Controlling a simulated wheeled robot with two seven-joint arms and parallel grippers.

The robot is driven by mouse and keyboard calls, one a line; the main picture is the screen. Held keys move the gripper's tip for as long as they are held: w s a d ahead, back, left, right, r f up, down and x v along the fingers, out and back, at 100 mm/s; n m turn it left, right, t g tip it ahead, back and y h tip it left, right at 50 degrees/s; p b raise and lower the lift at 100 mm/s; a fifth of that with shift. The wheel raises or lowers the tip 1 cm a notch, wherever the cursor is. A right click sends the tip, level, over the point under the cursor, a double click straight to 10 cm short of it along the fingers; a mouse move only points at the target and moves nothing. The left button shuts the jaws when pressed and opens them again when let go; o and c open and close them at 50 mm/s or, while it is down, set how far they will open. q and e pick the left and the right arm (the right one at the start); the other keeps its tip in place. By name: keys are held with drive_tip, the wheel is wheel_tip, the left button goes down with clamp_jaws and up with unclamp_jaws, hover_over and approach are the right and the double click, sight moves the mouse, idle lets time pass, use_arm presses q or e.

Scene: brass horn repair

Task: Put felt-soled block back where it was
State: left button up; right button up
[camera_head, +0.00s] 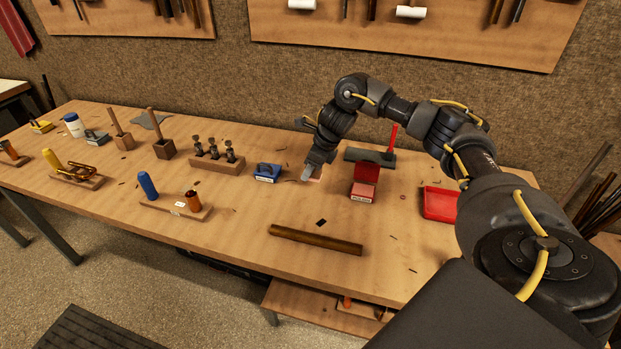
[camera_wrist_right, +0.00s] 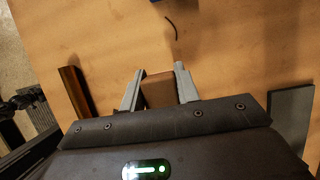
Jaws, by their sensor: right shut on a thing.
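My right gripper (camera_head: 308,174) is low over the middle of the bench, just right of a blue block with a white label (camera_head: 267,173). In the right wrist view the gripper (camera_wrist_right: 158,90) is shut on a plain brown block (camera_wrist_right: 159,90), with one grey finger on each side. In the head view the held block is mostly hidden by the fingers. The felt sole does not show, and I cannot tell whether the block touches the bench. My left gripper is not in view.
A red block with a label (camera_head: 361,192) and a grey piece (camera_head: 369,156) stand right of the gripper. A wooden rack with small upright parts (camera_head: 217,165) stands left. A brass tube (camera_head: 315,240) lies in front. A red tray (camera_head: 438,205) is farther right.

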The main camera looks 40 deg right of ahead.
sight(306, 186)
drive_tip(key=shift+w+d+f, duration=0.5)
drive_tip(key=shift+f, duration=0.3)
drive_tip(key=shift+d+f, duration=0.1)
drive_tip(key=shift+f, duration=0.1)
drive_tip(key=shift+w+d+f, duration=0.15)
drive_tip(key=shift+f, duration=0.05)
wheel_tip(306, 186, down, 2)
drive_tip(key=shift+f+p, duration=0.15)
drive_tip(key=shift+p, duration=0.45)
drive_tip(key=shift+f, duration=0.45)
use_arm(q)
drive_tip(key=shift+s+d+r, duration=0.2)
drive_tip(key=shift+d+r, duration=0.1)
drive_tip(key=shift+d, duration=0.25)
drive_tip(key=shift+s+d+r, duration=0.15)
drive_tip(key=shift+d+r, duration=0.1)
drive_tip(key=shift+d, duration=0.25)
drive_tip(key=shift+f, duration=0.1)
use_arm(e)
drive_tip(key=shift+f, duration=0.1)
